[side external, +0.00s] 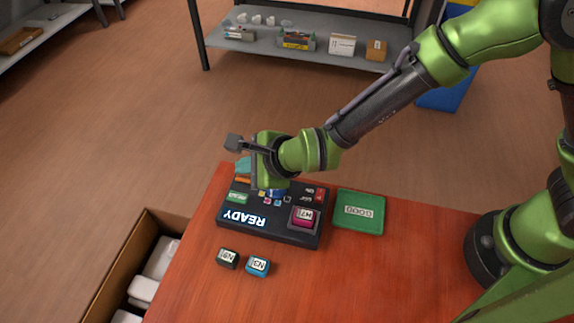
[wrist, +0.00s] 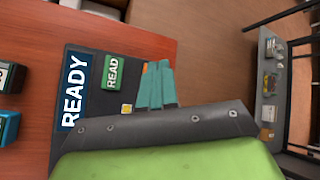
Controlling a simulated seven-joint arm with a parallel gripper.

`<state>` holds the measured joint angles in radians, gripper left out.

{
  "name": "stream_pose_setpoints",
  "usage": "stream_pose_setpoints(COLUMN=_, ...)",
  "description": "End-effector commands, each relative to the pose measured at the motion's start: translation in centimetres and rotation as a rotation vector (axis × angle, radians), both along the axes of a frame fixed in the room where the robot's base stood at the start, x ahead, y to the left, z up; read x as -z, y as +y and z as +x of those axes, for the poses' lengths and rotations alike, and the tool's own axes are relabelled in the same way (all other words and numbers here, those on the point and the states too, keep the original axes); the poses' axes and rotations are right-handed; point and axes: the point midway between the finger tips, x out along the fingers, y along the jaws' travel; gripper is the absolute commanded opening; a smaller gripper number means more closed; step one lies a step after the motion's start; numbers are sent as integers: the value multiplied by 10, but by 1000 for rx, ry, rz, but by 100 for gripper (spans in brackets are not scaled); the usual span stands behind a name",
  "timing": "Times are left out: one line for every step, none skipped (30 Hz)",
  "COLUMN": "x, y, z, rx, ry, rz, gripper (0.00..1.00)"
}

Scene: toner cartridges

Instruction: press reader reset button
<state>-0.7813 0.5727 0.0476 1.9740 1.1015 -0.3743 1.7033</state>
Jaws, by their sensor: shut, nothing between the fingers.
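The reader is a black panel (side external: 262,230) on the red-brown table, with a lit READY display (side external: 243,218); the display also shows in the wrist view (wrist: 74,92). A green READ button (side external: 238,197) is at its left end, also in the wrist view (wrist: 113,72). A magenta cartridge (side external: 305,217) sits on its right part. Small red marks (side external: 319,192) are at its far right corner; I cannot read which is reset. My gripper (side external: 236,142) is shut and empty, above the reader's far left side, apart from it. My wrist hides part of the panel.
A green GOOD tray (side external: 373,226) lies right of the reader. A dark cartridge (side external: 228,259) and a blue cartridge (side external: 258,266) stand in front. Teal pieces (wrist: 155,85) stand by the reader's far edge. An open box (side external: 117,262) is left of the table.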

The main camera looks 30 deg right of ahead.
Motion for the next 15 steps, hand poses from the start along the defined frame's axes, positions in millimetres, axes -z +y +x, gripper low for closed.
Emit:
stream_pose_setpoints(x=2, y=0, z=0, rx=1, ry=0, rz=-1, gripper=0)
stream_pose_setpoints(x=3, y=0, z=0, rx=0, ry=0, rz=-1, gripper=0)
stream_pose_setpoints(x=5, y=0, z=0, rx=-1, ry=1, rz=-1, gripper=0)
stream_pose_setpoints(x=6, y=0, z=0, rx=0, ry=1, rz=-1, gripper=0)
stream_pose_setpoints(x=7, y=0, z=0, rx=0, ry=1, rz=-1, gripper=0)
stream_pose_setpoints(x=7, y=0, z=0, rx=1, ry=2, rz=0, gripper=0)
stream_pose_setpoints(x=7, y=0, z=0, rx=1, ry=2, rz=0, gripper=0)
stream_pose_setpoints(x=7, y=0, z=0, rx=0, ry=1, rz=-1, gripper=0)
stream_pose_setpoints(x=7, y=0, z=0, rx=-1, ry=1, rz=0, gripper=0)
stream_pose_setpoints(x=7, y=0, z=0, rx=-1, ry=1, rz=0, gripper=0)
stream_pose_setpoints(x=7, y=0, z=0, rx=-1, ry=1, rz=0, gripper=0)
stream_pose_setpoints(x=7, y=0, z=0, rx=-1, ry=1, rz=0, gripper=0)
stream_pose_setpoints(x=7, y=0, z=0, rx=-1, ry=1, rz=0, gripper=0)
stream_pose_setpoints(x=7, y=0, z=0, rx=-1, ry=1, rz=0, gripper=0)
stream_pose_setpoints(x=7, y=0, z=0, rx=-1, ry=1, rz=0, gripper=0)
